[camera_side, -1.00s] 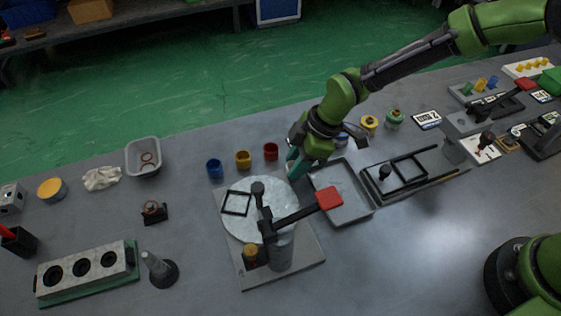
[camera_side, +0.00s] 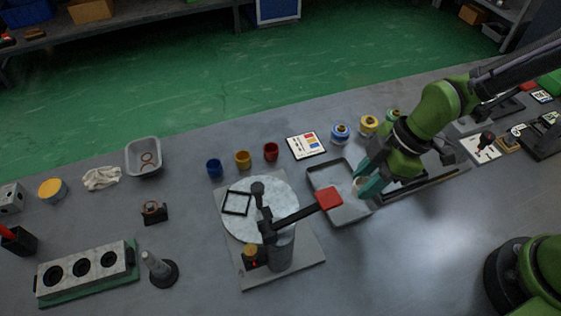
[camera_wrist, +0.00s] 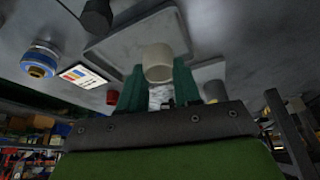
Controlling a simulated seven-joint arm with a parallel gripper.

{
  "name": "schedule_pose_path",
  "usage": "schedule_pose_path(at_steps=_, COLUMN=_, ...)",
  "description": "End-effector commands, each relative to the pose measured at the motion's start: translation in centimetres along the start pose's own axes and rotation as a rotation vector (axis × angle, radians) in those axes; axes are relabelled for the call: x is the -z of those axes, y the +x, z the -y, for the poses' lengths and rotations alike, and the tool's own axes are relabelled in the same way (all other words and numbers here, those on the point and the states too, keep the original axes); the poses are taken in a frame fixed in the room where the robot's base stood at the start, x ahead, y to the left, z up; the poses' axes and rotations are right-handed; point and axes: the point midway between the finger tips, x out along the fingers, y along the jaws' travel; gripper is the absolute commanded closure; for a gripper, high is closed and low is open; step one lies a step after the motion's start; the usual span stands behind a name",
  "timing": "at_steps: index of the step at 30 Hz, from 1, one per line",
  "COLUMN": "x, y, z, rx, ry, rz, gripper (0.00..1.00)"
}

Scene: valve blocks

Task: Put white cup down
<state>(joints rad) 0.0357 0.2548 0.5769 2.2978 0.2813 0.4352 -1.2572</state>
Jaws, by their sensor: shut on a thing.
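The white cup (camera_wrist: 158,62) shows in the wrist view between the two green fingers of my gripper (camera_wrist: 158,82). In the side view my gripper (camera_side: 368,184) is over the right part of the grey tray (camera_side: 325,172), and a small pale part of the cup (camera_side: 357,187) shows at the fingertips. The fingers are shut on the cup. I cannot tell whether the cup touches the tray floor or hangs above it.
A round plate stand (camera_side: 262,208) with a red-ended lever (camera_side: 329,199) is just left of the tray. Blue (camera_side: 215,168), yellow (camera_side: 243,159) and red (camera_side: 271,151) cups stand behind it. A printed card (camera_side: 306,146) lies behind the tray.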

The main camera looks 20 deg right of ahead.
Motion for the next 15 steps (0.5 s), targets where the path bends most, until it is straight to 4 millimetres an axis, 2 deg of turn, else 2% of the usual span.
schedule_pose_path(at_steps=5, x=-0.4, y=-1.4, z=0.5, rx=-0.006, ry=-0.002, rz=-0.001, gripper=1.0)
schedule_pose_path(at_steps=15, x=2.5, y=-8.4, z=0.7, rx=-0.008, ry=-0.004, rz=-0.002, gripper=1.0)
